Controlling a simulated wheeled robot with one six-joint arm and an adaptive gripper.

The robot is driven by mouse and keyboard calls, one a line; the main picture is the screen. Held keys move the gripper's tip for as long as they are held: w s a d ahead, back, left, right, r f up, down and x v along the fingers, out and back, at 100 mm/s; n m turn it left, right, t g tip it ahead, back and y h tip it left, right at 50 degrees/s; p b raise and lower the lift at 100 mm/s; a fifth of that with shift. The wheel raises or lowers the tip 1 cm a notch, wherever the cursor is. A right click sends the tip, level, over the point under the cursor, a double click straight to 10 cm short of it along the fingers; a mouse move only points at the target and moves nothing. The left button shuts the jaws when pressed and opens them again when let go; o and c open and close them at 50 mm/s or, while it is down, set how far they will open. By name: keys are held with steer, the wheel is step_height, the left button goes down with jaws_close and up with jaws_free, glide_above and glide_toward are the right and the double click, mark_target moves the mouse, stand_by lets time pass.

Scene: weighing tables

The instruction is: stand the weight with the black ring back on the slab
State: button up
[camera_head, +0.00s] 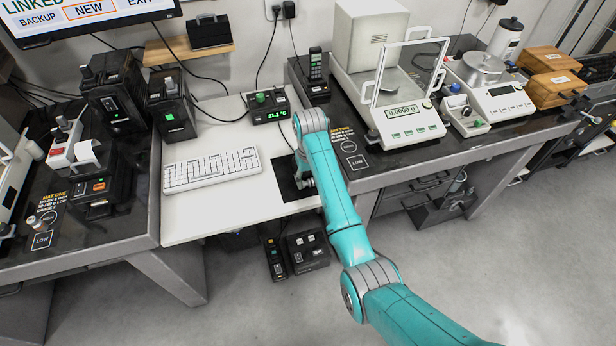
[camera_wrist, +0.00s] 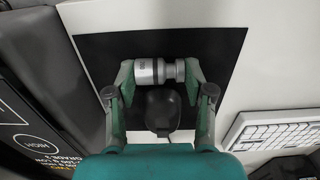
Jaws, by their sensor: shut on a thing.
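My gripper (camera_wrist: 160,72) is shut on a silver metal weight (camera_wrist: 147,72). The weight lies sideways between the fingertips, with a narrower knob end to the right and a dark band around its middle. It is over a black mat (camera_wrist: 220,48) on the white desk. In the head view my gripper (camera_head: 303,180) is over the same mat (camera_head: 285,172), and the weight is hard to make out.
A dark rounded thing, perhaps a mouse (camera_wrist: 162,112), is close to the weight. A white keyboard (camera_head: 212,170) lies left of the mat. Balances (camera_head: 405,122) stand on the right table. A second dark table (camera_head: 120,225) at left holds devices and small weights.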

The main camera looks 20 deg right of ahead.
steer(key=shift+f, duration=0.3)
steer(key=shift+f, duration=0.15)
steer(key=o, duration=1.4)
steer(key=shift+o, duration=0.2)
